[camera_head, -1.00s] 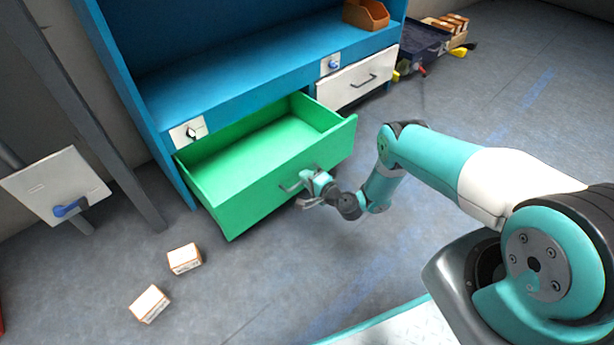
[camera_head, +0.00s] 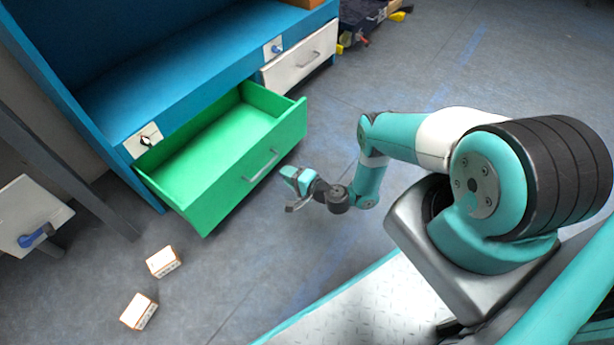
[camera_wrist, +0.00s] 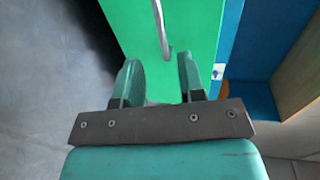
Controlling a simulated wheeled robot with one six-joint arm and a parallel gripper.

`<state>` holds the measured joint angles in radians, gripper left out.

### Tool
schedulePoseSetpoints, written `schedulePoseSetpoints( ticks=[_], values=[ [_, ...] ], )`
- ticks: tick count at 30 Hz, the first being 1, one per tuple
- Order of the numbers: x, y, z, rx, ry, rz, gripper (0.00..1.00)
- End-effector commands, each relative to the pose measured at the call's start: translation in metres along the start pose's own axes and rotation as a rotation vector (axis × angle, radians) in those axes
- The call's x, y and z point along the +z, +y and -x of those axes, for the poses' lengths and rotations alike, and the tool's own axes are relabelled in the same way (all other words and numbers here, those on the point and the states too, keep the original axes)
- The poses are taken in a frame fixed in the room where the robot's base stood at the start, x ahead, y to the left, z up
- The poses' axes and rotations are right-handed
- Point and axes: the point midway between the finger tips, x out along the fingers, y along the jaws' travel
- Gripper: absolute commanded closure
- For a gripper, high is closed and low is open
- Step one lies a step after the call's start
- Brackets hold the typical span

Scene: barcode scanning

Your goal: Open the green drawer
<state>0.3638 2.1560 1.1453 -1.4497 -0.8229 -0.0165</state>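The green drawer (camera_head: 222,165) stands pulled well out of the blue cabinet, its inside showing and empty. Its grey bar handle (camera_head: 262,165) is on the front panel. My gripper (camera_head: 289,191) is just in front of the drawer, apart from the handle. In the wrist view, the two teal fingers of my gripper (camera_wrist: 161,78) stand apart with nothing between their tips. The handle (camera_wrist: 160,28) shows beyond them against the green front (camera_wrist: 190,22).
The blue cabinet (camera_head: 190,80) has a closed white drawer (camera_head: 300,58) to the right of the green one. Two small boxes (camera_head: 163,261) (camera_head: 139,311) lie on the floor at lower left. A grey post (camera_head: 75,180) stands at left. The floor at upper right is open.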

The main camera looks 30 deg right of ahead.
Motion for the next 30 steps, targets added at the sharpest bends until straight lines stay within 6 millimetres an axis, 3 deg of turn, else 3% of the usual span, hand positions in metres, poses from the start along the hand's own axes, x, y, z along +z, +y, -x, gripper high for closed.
schedulePoseSetpoints(
  ticks=[1,15,30],
  values=[
    [-0.001,-0.009,0.010,-0.001,0.002,0.000,0.64],
    [0.000,-0.003,0.074,0.000,0.000,0.001,0.64],
    [0.001,0.000,0.078,-0.001,-0.003,0.002,0.64]
  ],
)
